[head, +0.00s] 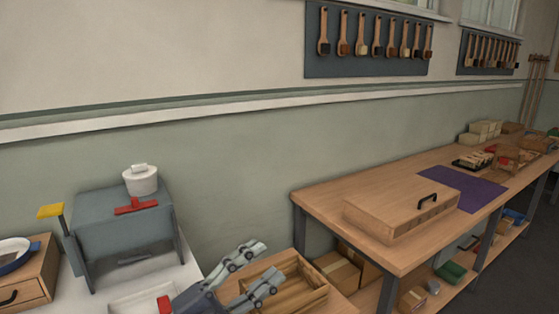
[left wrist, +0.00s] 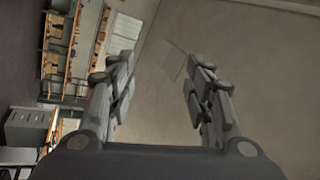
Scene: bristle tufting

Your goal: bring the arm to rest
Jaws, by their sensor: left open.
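My left gripper (head: 256,270) shows at the bottom of the head view, in front of a wooden tray. Its two fingers are apart and nothing is between them. My right gripper is in neither view.
A grey machine (head: 120,225) with a white pot (head: 140,180) and red handle stands on the left table. The wooden tray (head: 318,292) is close beside my left gripper. A workbench (head: 330,205) with a wooden case (head: 400,212) and purple mat (head: 462,190) runs right.

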